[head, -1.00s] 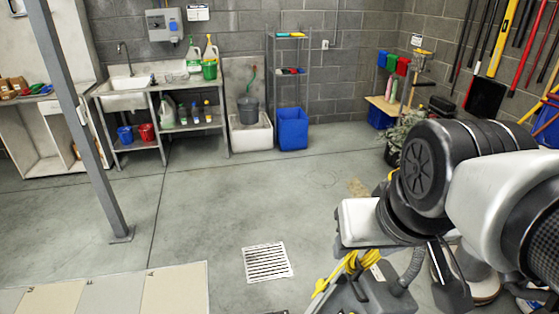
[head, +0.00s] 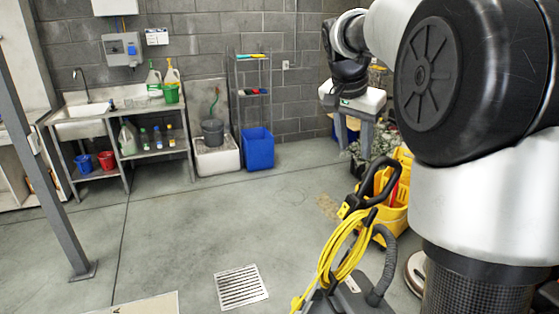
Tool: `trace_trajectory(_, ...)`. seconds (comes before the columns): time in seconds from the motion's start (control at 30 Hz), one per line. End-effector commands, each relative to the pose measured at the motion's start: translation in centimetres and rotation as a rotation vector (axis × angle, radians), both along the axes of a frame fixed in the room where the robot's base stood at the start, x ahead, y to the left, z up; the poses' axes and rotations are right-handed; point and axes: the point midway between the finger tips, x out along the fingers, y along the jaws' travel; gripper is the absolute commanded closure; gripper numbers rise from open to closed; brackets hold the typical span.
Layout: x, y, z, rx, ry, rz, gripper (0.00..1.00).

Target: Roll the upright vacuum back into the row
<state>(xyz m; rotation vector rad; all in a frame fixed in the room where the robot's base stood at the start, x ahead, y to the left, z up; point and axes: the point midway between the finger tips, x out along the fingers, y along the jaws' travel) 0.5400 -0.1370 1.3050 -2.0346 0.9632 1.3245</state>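The upright vacuum (head: 350,296) stands at the bottom centre of the head view, cut off by the lower edge. It has a black loop handle (head: 378,184), a coiled yellow cord (head: 338,254) and a ribbed grey hose. Its base is out of view. My gripper (head: 352,99) shows as a white hand beyond and above the vacuum handle in the picture, apart from it. The row of machines cannot be made out; my arm covers much of the right side.
A floor drain (head: 241,287) lies left of the vacuum. A grey post (head: 50,170) stands at left. The middle floor is clear. A blue bin (head: 258,150) and sink stand along the wall.

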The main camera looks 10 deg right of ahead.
Motion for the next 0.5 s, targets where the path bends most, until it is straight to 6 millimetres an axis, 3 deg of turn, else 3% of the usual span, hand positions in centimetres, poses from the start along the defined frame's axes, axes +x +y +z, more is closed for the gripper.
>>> trace_trajectory(0.03, 1.7, -1.3, -1.1, 0.003, 0.002, -0.059, 0.61)
trace_trajectory(0.2, 5.0, -4.4, -3.0, 0.011, -0.011, -0.211, 0.61)
trace_trajectory(0.5, 6.4, -6.1, -4.9, 0.013, -0.017, -0.280, 0.61)
